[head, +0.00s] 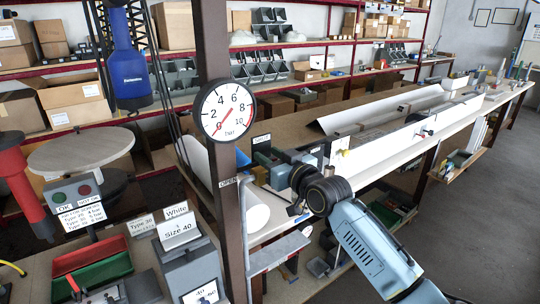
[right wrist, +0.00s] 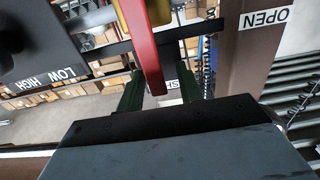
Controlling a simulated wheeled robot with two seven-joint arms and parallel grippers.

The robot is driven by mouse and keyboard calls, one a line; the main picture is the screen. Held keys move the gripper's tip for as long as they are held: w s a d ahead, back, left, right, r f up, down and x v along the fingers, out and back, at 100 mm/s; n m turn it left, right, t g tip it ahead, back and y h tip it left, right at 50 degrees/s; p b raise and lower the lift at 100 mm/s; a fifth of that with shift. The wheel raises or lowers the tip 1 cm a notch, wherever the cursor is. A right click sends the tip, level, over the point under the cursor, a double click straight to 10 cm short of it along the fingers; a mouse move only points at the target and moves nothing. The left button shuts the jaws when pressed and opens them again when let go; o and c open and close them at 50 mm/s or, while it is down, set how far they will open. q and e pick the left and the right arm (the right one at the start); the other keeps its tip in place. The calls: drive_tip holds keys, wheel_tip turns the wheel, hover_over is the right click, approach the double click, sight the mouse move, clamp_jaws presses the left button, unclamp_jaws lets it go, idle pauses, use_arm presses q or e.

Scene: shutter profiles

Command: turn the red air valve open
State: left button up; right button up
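The red air valve lever (right wrist: 148,60) hangs down in the right wrist view, with a yellow part beside its top. My right gripper (right wrist: 160,92) is open, with one dark finger on each side of the lever's lower end. A gap shows at the right finger; whether the left finger touches I cannot tell. An OPEN label (right wrist: 265,18) is on the brown post to the right, and a partly hidden label reading SH (right wrist: 171,83) is behind the lever. In the head view my right gripper (head: 274,162) is at the post; the lever is not clear there. My left gripper is not in view.
A pressure gauge (head: 228,110) on the brown post (head: 212,45) has its red needle toward the low end. A HIGH/LOW plate (right wrist: 60,45) is close on the left in the wrist view. A long bench with white profiles (head: 400,135) runs to the right.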

drive_tip(key=shift+w+a, duration=0.1)
drive_tip(key=shift+w, duration=0.05)
clamp_jaws()
idle(0.5)
drive_tip(key=shift+s+a+f+n, duration=0.25)
drive_tip(key=shift+s+a+n, duration=0.25)
drive_tip(key=shift+n, duration=0.65)
drive_tip(key=shift+s+a+f+n, duration=0.2)
drive_tip(key=shift+s+a+n, duration=0.3)
drive_tip(key=shift+n, duration=0.7)
drive_tip(key=shift+s+a+f+n, duration=0.25)
drive_tip(key=shift+a+n, duration=0.4)
drive_tip(key=shift+n, duration=0.5)
unclamp_jaws()
